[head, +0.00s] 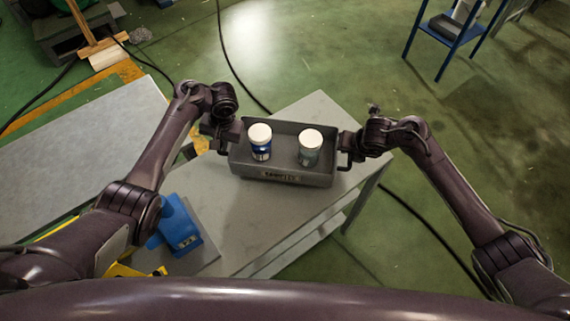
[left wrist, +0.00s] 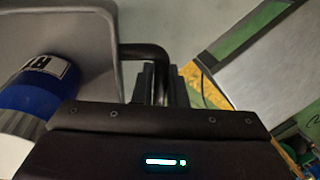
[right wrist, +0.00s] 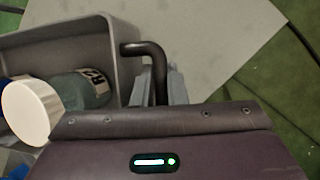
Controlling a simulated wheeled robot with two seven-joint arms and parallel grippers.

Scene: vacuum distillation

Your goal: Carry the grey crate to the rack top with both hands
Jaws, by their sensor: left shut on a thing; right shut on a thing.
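The grey crate (head: 283,178) is over the grey table in the head view, with a label on its near wall. It holds a white-capped blue jar (head: 260,142) and a white-capped grey-green jar (head: 310,148), both upright. My left gripper (head: 230,138) is shut on the crate's left handle (left wrist: 145,50). My right gripper (head: 346,144) is shut on its right handle (right wrist: 145,48). I cannot tell whether the crate's bottom touches the table. A blue-framed rack (head: 447,35) stands at the top right, partly cut off.
The grey table (head: 230,225) has bare room in front of the crate. A blue object (head: 178,228) stands at its near left. Another grey surface (head: 85,145) lies to the left. Open green floor (head: 410,150) lies between table and rack. Black cables cross the floor.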

